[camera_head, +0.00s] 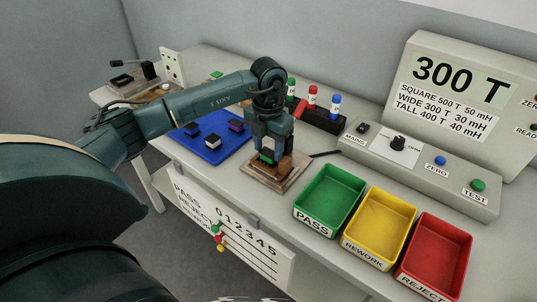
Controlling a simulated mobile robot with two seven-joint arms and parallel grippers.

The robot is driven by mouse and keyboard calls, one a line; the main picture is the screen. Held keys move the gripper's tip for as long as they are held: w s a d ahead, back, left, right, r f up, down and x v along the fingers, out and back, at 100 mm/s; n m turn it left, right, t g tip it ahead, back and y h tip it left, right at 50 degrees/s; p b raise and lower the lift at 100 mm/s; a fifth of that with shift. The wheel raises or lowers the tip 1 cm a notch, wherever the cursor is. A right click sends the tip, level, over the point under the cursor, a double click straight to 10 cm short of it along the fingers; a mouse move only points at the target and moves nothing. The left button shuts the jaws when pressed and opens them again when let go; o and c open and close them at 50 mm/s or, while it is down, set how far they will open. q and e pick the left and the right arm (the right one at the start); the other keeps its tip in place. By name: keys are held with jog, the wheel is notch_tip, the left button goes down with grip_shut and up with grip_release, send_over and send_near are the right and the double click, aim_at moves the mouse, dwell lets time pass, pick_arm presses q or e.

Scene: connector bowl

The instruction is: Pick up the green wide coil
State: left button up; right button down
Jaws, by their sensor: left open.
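A small green block, which looks like the green wide coil (266,158), sits on a brown wooden fixture (287,183) near the front edge of the bench. My left gripper (269,150) points down over it, open, with its fingers close around the coil. The fingers hide much of the coil, and I cannot tell whether they touch it. My right gripper is not in view.
A blue mat (193,154) with several dark coils lies left of the gripper. Green (314,207), yellow (364,232) and red (408,268) trays stand at right. A rack of markers (322,116) and a meter console (430,172) stand behind.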

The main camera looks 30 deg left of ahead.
aim_at(269, 153)
pick_arm(q)
jog(key=shift+f, duration=0.8)
jog(key=shift+c, duration=0.4)
jog(key=c, duration=0.6)
notch_tip(269, 153, up, 10)
jog(key=shift+r+b, duration=0.1)
jog(key=shift+b, duration=0.45)
jog(key=shift+c, duration=0.2)
